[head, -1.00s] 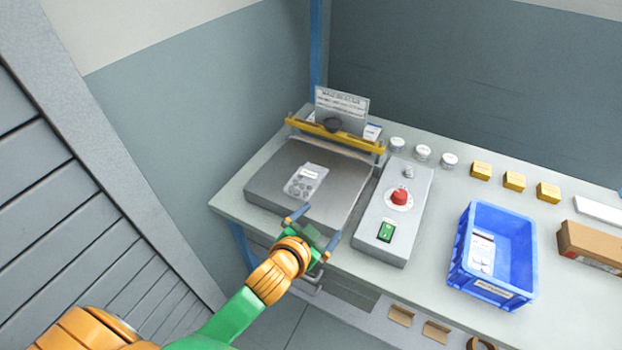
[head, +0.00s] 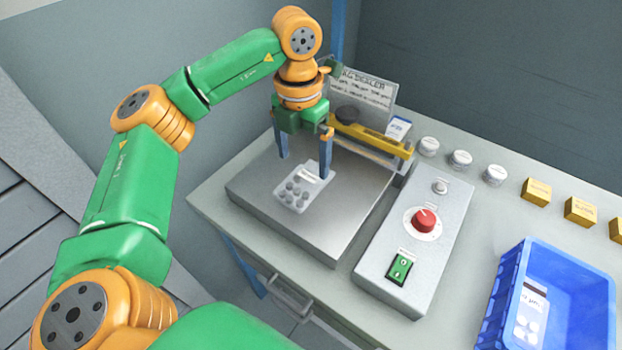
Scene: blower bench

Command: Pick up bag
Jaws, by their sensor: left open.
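A small clear bag (head: 297,190) with a white label and several round pieces lies flat on the grey metal plate of the bag sealer (head: 340,215). My left gripper (head: 304,165) points down over the plate. Its two blue fingers are spread wide and empty, and the bag lies just below and between them in the picture. I cannot tell how far the fingertips are above the plate. Another bag (head: 531,312) with a white label lies in the blue bin (head: 505,290) at the lower right. My right gripper is not in view.
The sealer's yellow bar (head: 370,139) and sign (head: 362,95) stand behind the plate. A control box (head: 415,250) with a red knob and green switch is right of it. Several jars (head: 461,160) and yellow boxes (head: 537,192) line the back. Bench is clear between box and bin.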

